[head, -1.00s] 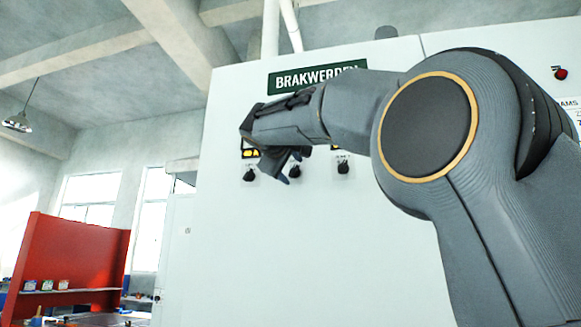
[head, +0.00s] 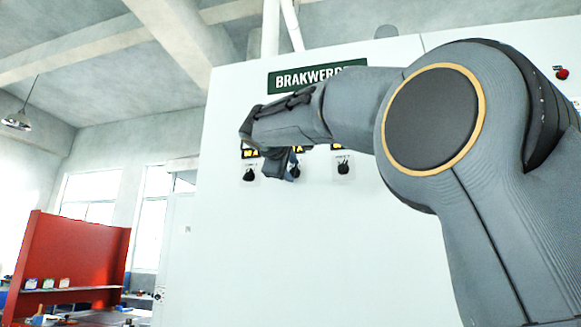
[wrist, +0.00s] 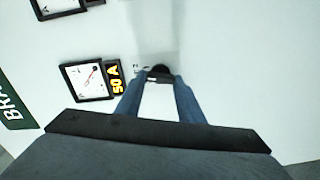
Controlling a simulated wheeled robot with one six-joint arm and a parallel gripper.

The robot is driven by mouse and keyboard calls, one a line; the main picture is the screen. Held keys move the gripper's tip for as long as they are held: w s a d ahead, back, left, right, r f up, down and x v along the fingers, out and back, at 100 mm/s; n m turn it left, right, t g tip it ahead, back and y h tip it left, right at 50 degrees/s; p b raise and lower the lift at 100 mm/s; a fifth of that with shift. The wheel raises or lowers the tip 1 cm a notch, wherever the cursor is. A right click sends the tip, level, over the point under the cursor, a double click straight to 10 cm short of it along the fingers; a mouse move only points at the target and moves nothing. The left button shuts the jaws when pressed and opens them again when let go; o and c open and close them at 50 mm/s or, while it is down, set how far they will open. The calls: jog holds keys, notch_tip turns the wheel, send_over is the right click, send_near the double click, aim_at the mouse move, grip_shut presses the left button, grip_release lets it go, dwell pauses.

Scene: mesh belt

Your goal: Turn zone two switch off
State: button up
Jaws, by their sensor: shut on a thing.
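A row of dark rotary switches sits on the white cabinet front (head: 300,240). In the head view I see the left switch (head: 249,175), the middle switch (head: 296,172) and the right switch (head: 343,169). My gripper (head: 291,169) is at the middle switch and partly covers it. In the wrist view my gripper (wrist: 161,77) has its two blue-grey fingers on either side of a black knob (wrist: 160,70), shut on it. Small label print beside the knob is too small to read, and the knob's pointer is hidden.
A square dial meter (wrist: 88,80) with a yellow "50 A" label (wrist: 115,78) is beside the knob. A green sign (head: 300,77) is above the switches, partly behind my arm. A red button (head: 562,74) is at upper right. A red partition (head: 70,255) stands at left.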

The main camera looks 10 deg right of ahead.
jog(key=n+p, duration=0.2)
jog(key=n, duration=0.3)
jog(key=shift+f+n+p, duration=0.15)
jog(key=shift+n+p, duration=0.8)
jog(key=shift+n, duration=1.15)
jog(key=o, duration=1.1)
jog(key=shift+c, duration=0.2)
jog(key=b+v, duration=0.3)
jog(key=v, duration=0.5)
